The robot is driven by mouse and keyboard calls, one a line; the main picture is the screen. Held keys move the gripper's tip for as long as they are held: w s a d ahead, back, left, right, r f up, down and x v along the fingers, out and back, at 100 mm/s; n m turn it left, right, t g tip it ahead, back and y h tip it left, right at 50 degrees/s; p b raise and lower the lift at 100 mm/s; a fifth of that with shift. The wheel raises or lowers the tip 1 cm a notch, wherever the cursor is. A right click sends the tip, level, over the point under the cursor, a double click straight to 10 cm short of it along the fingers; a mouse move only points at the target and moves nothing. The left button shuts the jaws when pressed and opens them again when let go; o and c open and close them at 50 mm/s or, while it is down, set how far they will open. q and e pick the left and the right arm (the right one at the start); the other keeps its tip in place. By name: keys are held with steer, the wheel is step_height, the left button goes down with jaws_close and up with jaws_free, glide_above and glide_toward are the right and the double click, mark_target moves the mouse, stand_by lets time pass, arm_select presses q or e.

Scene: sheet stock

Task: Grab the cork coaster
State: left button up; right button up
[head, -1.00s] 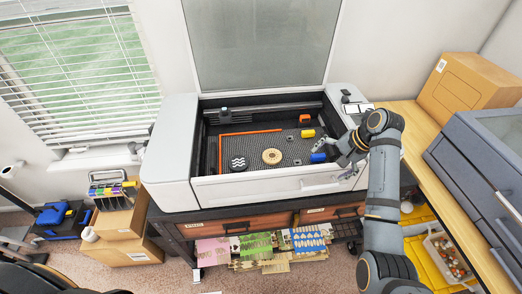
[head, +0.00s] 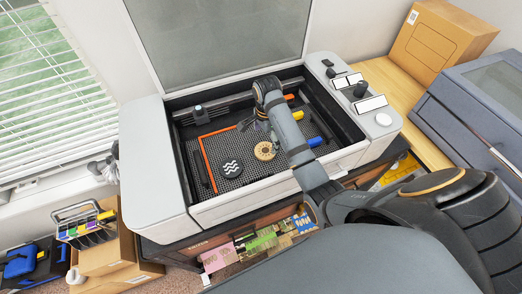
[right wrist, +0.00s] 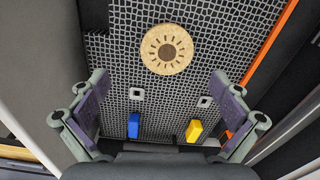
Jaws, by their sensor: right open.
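The cork coaster (head: 265,151), a round tan disc with a dark burnt pattern and dark centre, lies flat on the honeycomb bed (head: 229,184) inside the open machine. In the right wrist view the coaster (right wrist: 166,49) is at the upper middle, fully visible. My right gripper (head: 252,124) is above the bed, beside the coaster in the head view. In the right wrist view its fingers (right wrist: 161,90) are spread wide and empty, with the coaster beyond the tips and not touched. My left gripper is not in view.
A black disc with white waves (head: 231,170) lies left of the coaster. Blue (right wrist: 134,125) and yellow (right wrist: 194,131) blocks and small square pieces are on the bed. An orange strip (head: 208,166) edges the bed. The machine's front wall (head: 240,204) and raised lid (head: 225,40) bound the space.

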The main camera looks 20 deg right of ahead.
mark_target(264, 151)
steer(key=shift+w+f, duration=0.15)
steer(key=shift+f, duration=0.4)
steer(key=shift+w+f, duration=0.15)
steer(key=shift+f, duration=0.35)
steer(key=shift+w+f+p, duration=0.2)
steer(key=shift+f+p, duration=0.6)
steer(key=shift+p, duration=0.1)
step_height(264, 151, down, 3)
steer(key=shift+r+p, duration=0.1)
steer(key=shift+p, duration=0.25)
steer(key=shift+d+f, duration=0.1)
steer(key=shift+f, duration=0.3)
steer(key=shift+w+f, duration=0.15)
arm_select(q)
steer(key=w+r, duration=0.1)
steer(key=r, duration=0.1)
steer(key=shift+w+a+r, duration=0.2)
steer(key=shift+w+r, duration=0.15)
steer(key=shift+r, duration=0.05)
arm_select(e)
steer(key=c, duration=0.9)
steer(key=shift+o, duration=0.2)
